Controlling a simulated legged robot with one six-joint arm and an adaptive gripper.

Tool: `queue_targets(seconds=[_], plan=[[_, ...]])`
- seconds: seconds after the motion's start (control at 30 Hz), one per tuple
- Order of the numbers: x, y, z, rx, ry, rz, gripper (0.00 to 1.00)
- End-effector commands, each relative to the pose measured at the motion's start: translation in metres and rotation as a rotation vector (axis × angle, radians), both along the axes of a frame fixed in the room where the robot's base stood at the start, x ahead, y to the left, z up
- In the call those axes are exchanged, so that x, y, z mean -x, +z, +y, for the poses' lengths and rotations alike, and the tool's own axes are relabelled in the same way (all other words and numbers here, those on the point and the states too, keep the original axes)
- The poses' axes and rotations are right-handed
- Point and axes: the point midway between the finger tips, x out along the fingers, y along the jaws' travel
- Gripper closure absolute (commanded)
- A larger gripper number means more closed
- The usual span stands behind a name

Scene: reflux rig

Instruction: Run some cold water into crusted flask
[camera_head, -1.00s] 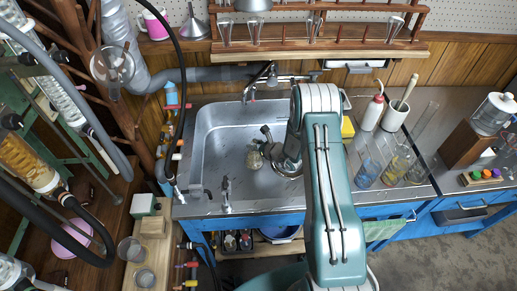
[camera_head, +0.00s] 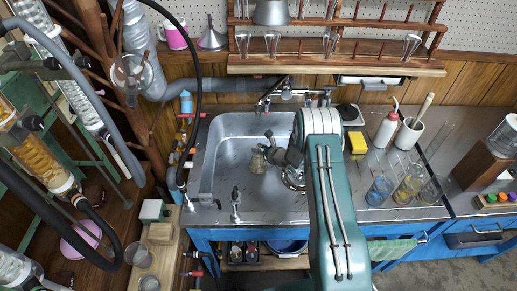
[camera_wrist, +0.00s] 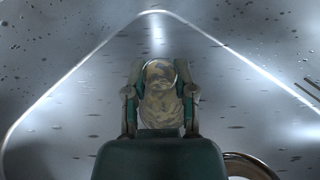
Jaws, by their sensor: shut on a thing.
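The crusted flask (camera_head: 258,161) is in the steel sink, a small roundish vessel with a yellowish, mottled crust. In the wrist view the flask (camera_wrist: 162,95) sits between the two fingers of my gripper (camera_wrist: 161,98), which is shut on it. In the head view my gripper (camera_head: 272,150) is in the sink basin, partly hidden by my arm. The tap (camera_head: 268,97) stands at the back rim of the sink (camera_head: 228,140), above and behind the flask. I cannot tell whether water is running, or whether the flask touches the sink floor.
A round metal thing (camera_head: 293,178) lies in the sink beside my gripper. Right of the sink are a yellow sponge (camera_head: 357,142), a wash bottle (camera_head: 386,128) and glass cylinders (camera_head: 409,186). Two small fittings (camera_head: 235,204) stand at the sink's front edge. Glassware and hoses crowd the left.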

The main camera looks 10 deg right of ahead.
Motion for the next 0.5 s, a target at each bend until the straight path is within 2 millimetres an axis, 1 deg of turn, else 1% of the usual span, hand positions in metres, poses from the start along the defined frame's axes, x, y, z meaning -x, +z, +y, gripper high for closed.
queue_targets(seconds=[0.1, 0.13, 0.17, 0.2, 0.23, 0.5], plan=[[0.0017, -0.0035, 0.0, 0.001, -0.001, 0.007, 1.0], [0.0017, -0.0037, 0.0, 0.002, -0.001, 0.008, 0.61], [0.0017, -0.0039, 0.0, 0.002, 0.0, 0.008, 0.47], [0.0018, -0.0037, 0.0, 0.001, 0.0, 0.008, 0.3], [0.0018, -0.0035, 0.0, 0.001, 0.0, 0.008, 0.25], [0.0018, -0.0024, 0.0, 0.001, -0.001, 0.005, 0.25]])
